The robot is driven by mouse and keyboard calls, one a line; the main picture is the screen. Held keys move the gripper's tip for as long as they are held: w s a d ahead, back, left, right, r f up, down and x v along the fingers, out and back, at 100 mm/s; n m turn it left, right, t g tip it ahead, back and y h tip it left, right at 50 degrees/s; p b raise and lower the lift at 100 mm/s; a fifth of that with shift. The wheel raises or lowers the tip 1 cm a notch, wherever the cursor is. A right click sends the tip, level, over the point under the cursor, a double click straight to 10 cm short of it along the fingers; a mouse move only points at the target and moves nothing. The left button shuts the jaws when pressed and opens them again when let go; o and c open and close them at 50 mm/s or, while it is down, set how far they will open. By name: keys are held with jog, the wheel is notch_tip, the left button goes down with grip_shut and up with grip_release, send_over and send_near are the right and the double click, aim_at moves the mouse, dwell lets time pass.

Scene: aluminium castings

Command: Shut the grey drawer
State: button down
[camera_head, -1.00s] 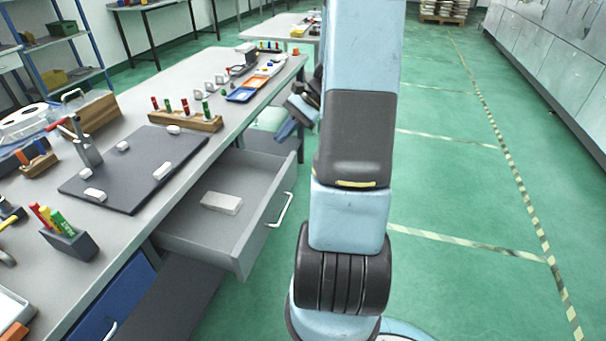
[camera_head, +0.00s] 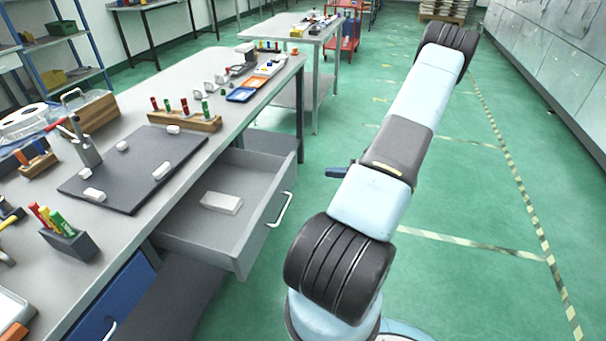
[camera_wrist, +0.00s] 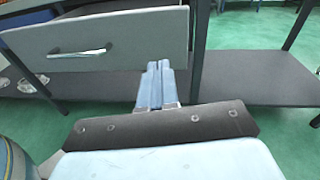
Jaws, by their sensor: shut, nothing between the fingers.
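The grey drawer (camera_head: 252,243) stands pulled out from under the workbench in the head view. A pale block (camera_head: 221,203) lies inside it. Its front panel (camera_wrist: 140,36) with a silver handle (camera_wrist: 80,53) fills the upper left of the wrist view. The handle (camera_head: 280,210) also shows in the head view. My gripper (camera_wrist: 160,68) is shut and empty, its fingertips in front of the panel's lower right part. I cannot tell whether they touch it. In the head view my gripper is mostly hidden behind my arm.
A shelf (camera_wrist: 260,78) lies under the bench. Green floor at right is open.

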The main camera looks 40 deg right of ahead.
aim_at(295, 171)
notch_tip(295, 171, down, 4)
jog(key=s+d+m+t+h, duration=0.1)
jog(key=s+d+m+t, duration=0.1)
jog(key=x, duration=1.4)
jog(key=shift+w+d+r, duration=0.2)
jog(key=shift+w+d, duration=0.05)
jog(key=shift+w, duration=0.1)
